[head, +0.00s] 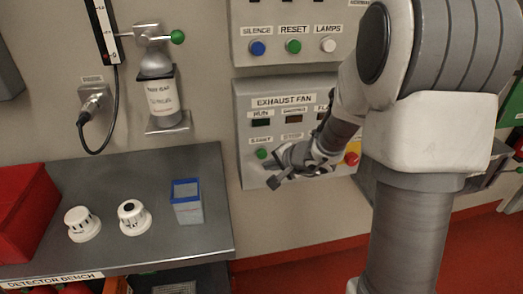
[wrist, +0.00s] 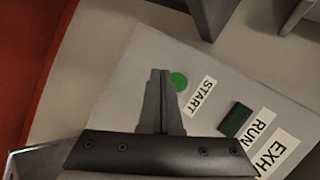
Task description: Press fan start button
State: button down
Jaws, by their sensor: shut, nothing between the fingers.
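The exhaust fan panel (head: 250,180) is a grey box on the wall, labelled "EXHAUST FAN". Its green start button (head: 262,154) sits at the lower left under a "START" label. The button also shows as a green disc (wrist: 178,81) in the wrist view, beside its label (wrist: 201,97). My gripper (head: 276,183) is in front of the panel's lower left part, just below the button in the head view. In the wrist view the shut fingertips (wrist: 160,75) appear just left of the button. Whether they touch the panel cannot be told.
A red button (head: 352,158) is on the panel's right side, partly behind my arm. Above is a panel with silence (head: 257,47), reset (head: 293,46) and lamps (head: 328,45) buttons. The detector bench (head: 120,255) with two white detectors and a blue-rimmed box (head: 187,203) stands at left.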

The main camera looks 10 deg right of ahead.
aim_at(262, 158)
jog(key=shift+w, duration=0.85)
jog(key=shift+w+f, duration=0.1)
dwell(1.4)
jog(key=shift+w, duration=0.35)
jog(key=shift+w+b, duration=0.3)
jog(key=shift+w, duration=0.35)
dwell(0.7)
dwell(0.4)
jog(key=shift+s+b, duration=0.75)
jog(key=shift+s, duration=0.35)
